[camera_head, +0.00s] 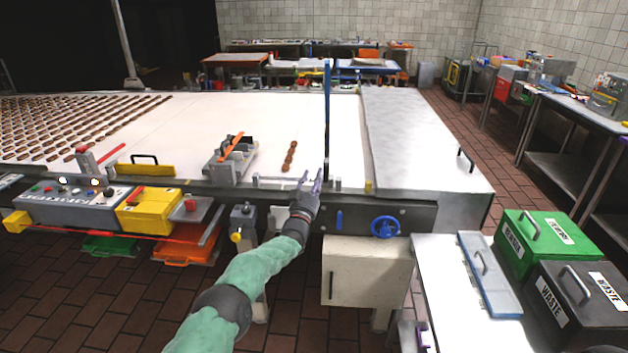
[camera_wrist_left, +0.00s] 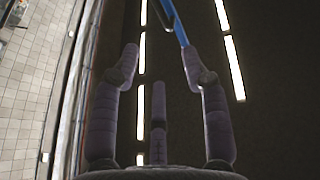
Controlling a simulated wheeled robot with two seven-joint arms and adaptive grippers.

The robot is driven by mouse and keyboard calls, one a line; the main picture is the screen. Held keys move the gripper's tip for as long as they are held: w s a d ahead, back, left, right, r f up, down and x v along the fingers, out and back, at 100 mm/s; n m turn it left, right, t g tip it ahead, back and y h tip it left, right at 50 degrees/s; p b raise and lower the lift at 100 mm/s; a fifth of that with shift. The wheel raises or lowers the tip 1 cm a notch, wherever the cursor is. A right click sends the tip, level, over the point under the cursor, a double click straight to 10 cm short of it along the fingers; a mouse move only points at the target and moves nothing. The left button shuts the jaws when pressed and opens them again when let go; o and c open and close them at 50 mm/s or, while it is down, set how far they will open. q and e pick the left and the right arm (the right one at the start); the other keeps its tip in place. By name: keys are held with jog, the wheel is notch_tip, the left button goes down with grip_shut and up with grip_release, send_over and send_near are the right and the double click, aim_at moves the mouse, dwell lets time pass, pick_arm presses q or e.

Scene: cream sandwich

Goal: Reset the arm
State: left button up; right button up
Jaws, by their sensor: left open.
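My left arm, in a green sleeve, reaches up from the bottom middle of the head view. My left gripper (camera_head: 311,181) is at the front edge of the conveyor table (camera_head: 280,110), close to a tall blue post (camera_head: 327,110). Its fingers point up and are spread apart. In the left wrist view the gripper (camera_wrist_left: 158,65) is open with nothing between its fingers. The upper part of a blue bar (camera_wrist_left: 179,28) shows beyond the fingertips. My right gripper is not in view.
Several brown biscuits (camera_head: 290,156) lie in a short row on the white belt; many more cover its left side. A control panel (camera_head: 75,205) and yellow box (camera_head: 148,210) line the front. A blue handwheel (camera_head: 385,227), green bin (camera_head: 540,245) and grey waste bin (camera_head: 585,295) stand right.

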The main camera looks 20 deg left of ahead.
pick_arm(q)
jog(key=shift+f, duration=0.1)
jog(key=s+d+f+n+g+h, duration=0.1)
jog(key=d+f+g, duration=0.2)
jog(key=f, duration=0.8)
jog(key=s+d+f+g+h, duration=0.1)
jog(key=d+f+g, duration=0.2)
jog(key=f, duration=0.7)
jog(key=s+d+f+g+h, duration=0.1)
jog(key=s+d+f+g, duration=0.2)
jog(key=s+f, duration=0.4)
jog(key=s+d+f+g, duration=0.2)
jog(key=s+d+f, duration=0.2)
jog(key=f, duration=0.4)
jog(key=s+d+f+g+h, duration=0.1)
jog(key=s+d+f+g, duration=0.2)
jog(key=s, duration=1)
jog(key=s+d+f+n+g, duration=0.1)
jog(key=s+d+f+g, duration=0.2)
jog(key=s, duration=1)
jog(key=s+d+f+g+h, duration=0.1)
jog(key=s+d+f+g, duration=0.2)
jog(key=s, duration=1)
jog(key=shift+d+f+n+g+h, duration=0.3)
jog(key=shift+d+f+g, duration=0.1)
jog(key=shift+f+g, duration=0.55)
jog(key=shift+w, duration=0.1)
